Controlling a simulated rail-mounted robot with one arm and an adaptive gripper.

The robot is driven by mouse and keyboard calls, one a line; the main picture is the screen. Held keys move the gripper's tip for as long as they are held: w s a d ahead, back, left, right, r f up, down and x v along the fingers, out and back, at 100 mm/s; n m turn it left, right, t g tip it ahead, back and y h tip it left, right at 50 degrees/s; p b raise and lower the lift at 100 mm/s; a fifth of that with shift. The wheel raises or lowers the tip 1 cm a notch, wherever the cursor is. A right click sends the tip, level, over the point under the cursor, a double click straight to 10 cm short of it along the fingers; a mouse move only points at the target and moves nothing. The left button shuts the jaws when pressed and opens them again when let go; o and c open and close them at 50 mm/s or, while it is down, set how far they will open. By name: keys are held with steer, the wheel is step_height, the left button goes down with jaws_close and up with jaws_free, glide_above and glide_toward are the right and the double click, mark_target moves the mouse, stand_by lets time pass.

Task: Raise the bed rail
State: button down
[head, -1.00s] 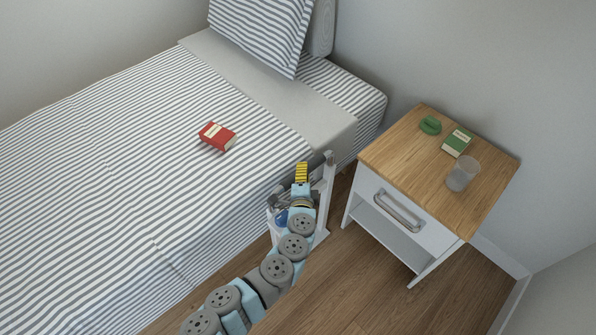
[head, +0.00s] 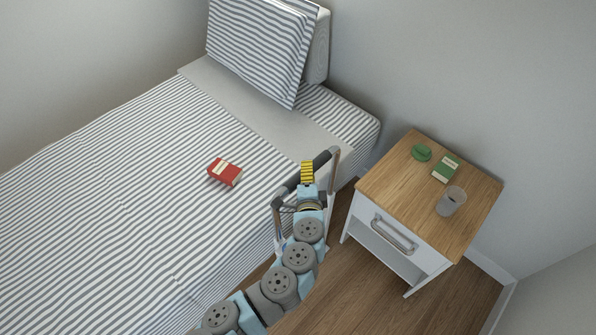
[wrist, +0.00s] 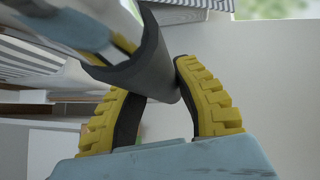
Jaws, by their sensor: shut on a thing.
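The bed rail (head: 334,166) is a grey metal frame with a dark padded top bar, at the bed's near right side. It stands up above the mattress edge in the head view. My gripper (head: 307,172) is at the rail's top bar. In the wrist view the yellow fingers of my gripper (wrist: 165,100) are closed around the dark grey bar of the rail (wrist: 148,70). Part of the rail is hidden behind my arm.
The bed (head: 110,190) has striped bedding, with a red box (head: 225,172) on it. Right of the rail stands a nightstand (head: 400,190) with a green box (head: 446,169), a green round item (head: 421,152) and a clear cup (head: 451,201). Floor (head: 350,290) is bare between.

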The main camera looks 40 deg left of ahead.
steer(key=shift+r, duration=0.7)
steer(key=c, duration=0.7)
jaws_free()
steer(key=shift+w+a, duration=0.1)
steer(key=shift+c, duration=0.2)
steer(key=v, duration=1.2)
steer(key=shift+f, duration=0.15)
